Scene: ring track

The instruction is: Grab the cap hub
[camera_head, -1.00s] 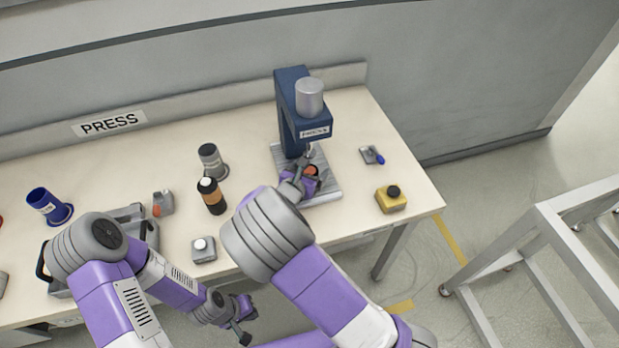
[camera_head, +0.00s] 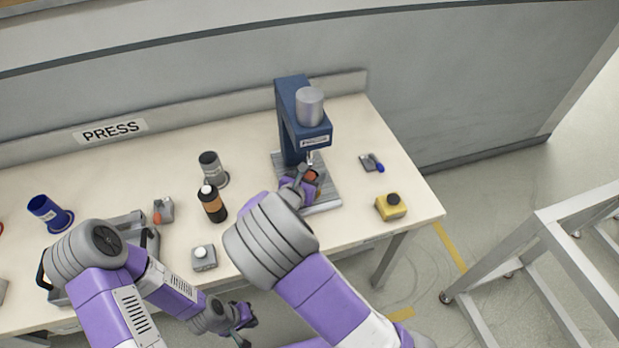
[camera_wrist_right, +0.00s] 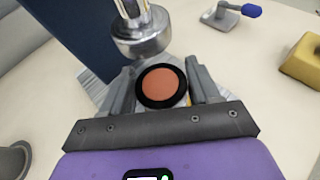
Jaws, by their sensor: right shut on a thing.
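The cap hub (camera_wrist_right: 162,86), a round piece with an orange-red centre and a black rim, sits between the fingers of my right gripper (camera_wrist_right: 163,90) in the right wrist view. The fingers are shut on it from both sides. In the head view my right gripper (camera_head: 303,182) is at the base of the blue press (camera_head: 291,120), under its ram, and partly hides the hub (camera_head: 311,176). The silver ram (camera_wrist_right: 140,35) is just beyond the hub in the wrist view. My left gripper (camera_head: 243,322) hangs in front of the table edge, apart from the objects; its fingers look spread.
A yellow box (camera_head: 390,207) and a small grey piece with a blue handle (camera_head: 372,162) lie right of the press. A black-orange bottle (camera_head: 212,204), a grey cylinder (camera_head: 212,168) and a grey box (camera_head: 204,257) stand left. A blue cup (camera_head: 50,212) is far left.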

